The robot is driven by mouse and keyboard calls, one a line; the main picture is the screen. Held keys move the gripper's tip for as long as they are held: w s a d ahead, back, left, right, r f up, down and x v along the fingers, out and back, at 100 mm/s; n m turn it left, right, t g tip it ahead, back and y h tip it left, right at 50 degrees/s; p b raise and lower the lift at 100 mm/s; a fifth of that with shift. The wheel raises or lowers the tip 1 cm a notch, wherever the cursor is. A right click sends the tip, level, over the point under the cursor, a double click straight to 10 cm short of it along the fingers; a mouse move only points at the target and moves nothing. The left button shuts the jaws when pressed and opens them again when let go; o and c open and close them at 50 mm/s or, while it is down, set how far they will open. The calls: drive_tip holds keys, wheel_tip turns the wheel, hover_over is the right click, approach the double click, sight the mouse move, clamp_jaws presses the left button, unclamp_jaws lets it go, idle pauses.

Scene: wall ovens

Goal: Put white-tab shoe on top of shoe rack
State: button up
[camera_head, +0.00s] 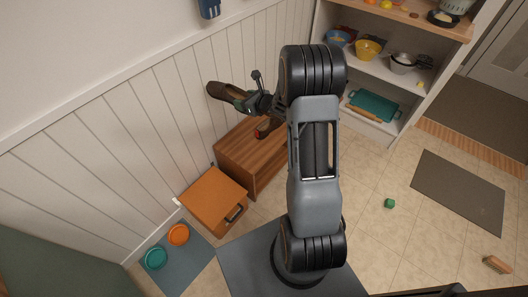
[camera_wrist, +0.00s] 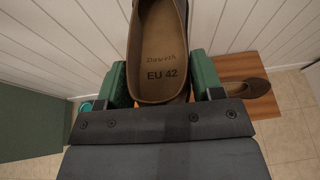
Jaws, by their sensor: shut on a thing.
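My gripper (camera_head: 250,103) is shut on a brown shoe (camera_head: 227,92), held up by the panelled wall, above the wooden shoe rack (camera_head: 235,153). In the wrist view the held shoe (camera_wrist: 158,48) lies between the green fingers, with its open top and "EU 42" insole facing the camera. I cannot make out a white tab on it. Another brown shoe (camera_wrist: 248,88) rests on the rack top (camera_wrist: 236,66). In the head view this second shoe (camera_head: 266,128) shows a red patch and is partly hidden by my arm.
An orange-brown box (camera_head: 212,201) with a dark handle stands in front of the rack. A blue mat (camera_head: 182,268) with two bowls lies at the lower left. A shelf unit (camera_head: 375,65) stands behind.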

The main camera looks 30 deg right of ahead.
drive_tip(key=shift+n+y, duration=0.3)
drive_tip(key=shift+y, duration=0.1)
drive_tip(key=shift+w+d+f+b, duration=0.4)
drive_tip(key=shift+d+f+b, duration=1.15)
drive_tip(key=shift+f+b, duration=3.5)
drive_tip(key=shift+w+d+f+b, duration=0.45)
drive_tip(key=shift+d+f+b, duration=1.6)
drive_tip(key=shift+f, duration=5.35)
drive_tip(key=shift+w+d+f+b, duration=0.4)
drive_tip(key=shift+d+f+b, duration=0.6)
drive_tip(key=shift+f+b, duration=4.3)
drive_tip(key=shift+f+p, duration=0.95)
drive_tip(key=shift+p, duration=0.05)
drive_tip(key=shift+f+b, duration=0.5)
drive_tip(key=shift+b, duration=0.1)
drive_tip(key=o, duration=1.2)
